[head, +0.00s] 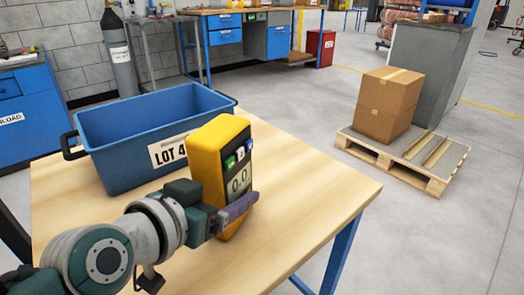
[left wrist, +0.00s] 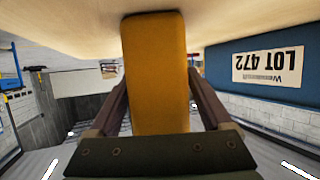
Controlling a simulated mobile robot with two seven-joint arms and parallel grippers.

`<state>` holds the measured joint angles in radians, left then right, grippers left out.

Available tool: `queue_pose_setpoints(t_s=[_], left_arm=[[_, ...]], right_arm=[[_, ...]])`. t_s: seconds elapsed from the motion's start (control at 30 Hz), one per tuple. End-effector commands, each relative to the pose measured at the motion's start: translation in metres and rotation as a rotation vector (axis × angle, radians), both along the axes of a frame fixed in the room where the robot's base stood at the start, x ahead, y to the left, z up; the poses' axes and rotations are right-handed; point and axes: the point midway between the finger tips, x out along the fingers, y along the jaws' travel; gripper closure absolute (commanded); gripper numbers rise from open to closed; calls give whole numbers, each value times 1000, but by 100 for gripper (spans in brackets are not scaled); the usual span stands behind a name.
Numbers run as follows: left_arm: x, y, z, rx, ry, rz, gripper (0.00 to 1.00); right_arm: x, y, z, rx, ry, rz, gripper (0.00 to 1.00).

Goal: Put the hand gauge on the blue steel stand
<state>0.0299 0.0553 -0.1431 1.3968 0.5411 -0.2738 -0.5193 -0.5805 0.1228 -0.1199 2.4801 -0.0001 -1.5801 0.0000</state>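In the left wrist view the gauge's yellow body (left wrist: 156,75) sits between the two fingers of my left gripper (left wrist: 158,88). I cannot tell whether its lower end touches the table. I cannot make out a blue steel stand for certain. My right gripper is not in view.
A blue bin (head: 115,140) with a LOT label stands on the table (head: 310,190), just left of and behind the gauge. The table's right side is clear. Blue workbenches (head: 225,22) line the back.

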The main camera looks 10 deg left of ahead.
Motion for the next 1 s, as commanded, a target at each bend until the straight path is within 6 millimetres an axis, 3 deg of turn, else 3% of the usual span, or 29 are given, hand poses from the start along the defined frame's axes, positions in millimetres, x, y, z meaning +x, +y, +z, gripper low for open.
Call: queue_pose_setpoints(t_s=[0.1, 0.47, 0.8, 1.0], left_arm=[[0, 0, 0, 0, 0, 0, 5], [-8, 2, 7, 1, 2, 1, 5], [-73, 20, 36, 2, 4, -1, 5], [-99, 27, 46, 1, 2, 0, 5]], right_arm=[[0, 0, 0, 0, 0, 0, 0], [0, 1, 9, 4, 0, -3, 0], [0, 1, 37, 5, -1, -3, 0], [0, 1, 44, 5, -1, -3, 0]])
